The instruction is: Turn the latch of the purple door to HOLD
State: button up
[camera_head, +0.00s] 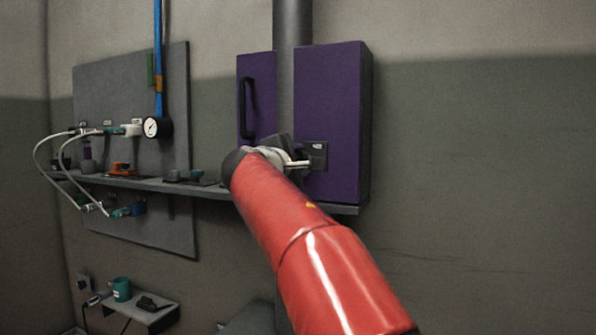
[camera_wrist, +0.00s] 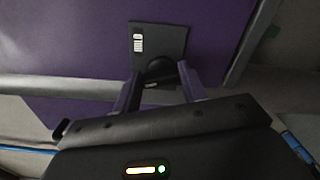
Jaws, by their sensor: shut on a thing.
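The purple cabinet (camera_head: 328,95) hangs on the wall, with a narrow purple door (camera_head: 257,70) bearing a black handle on its left. A dark latch plate (camera_head: 318,148) with a small white label sits low on the right purple panel. In the wrist view the plate (camera_wrist: 172,38) shows its label, whose text I cannot read. My gripper (camera_wrist: 160,74) reaches the plate and is shut on the dark latch knob (camera_wrist: 158,67) between its fingers. In the head view my gripper (camera_head: 296,160) is at the plate's left side, and the arm partly hides it.
A grey shelf (camera_head: 345,208) runs under the cabinet. To the left is a grey panel (camera_head: 130,75) with a gauge (camera_head: 151,127), a blue pipe and white hoses (camera_head: 42,150). A small low shelf holds a teal mug (camera_head: 121,289). The wall at right is clear.

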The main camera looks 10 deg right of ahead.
jog(key=m+b, duration=0.2)
jog(key=m, duration=0.2)
jog(key=m+b, duration=0.2)
jog(key=m, duration=0.2)
jog(key=m+b, duration=0.2)
jog(key=m, duration=0.2)
jog(key=shift+f+m, duration=0.3)
jog(key=shift+f, duration=0.05)
jog(key=shift+b, duration=0.3)
jog(key=o, duration=1)
jog(key=b+v, duration=0.2)
jog(key=v, duration=0.5)
jog(key=shift+s+a, duration=0.25)
jog(key=shift+s, duration=0.05)
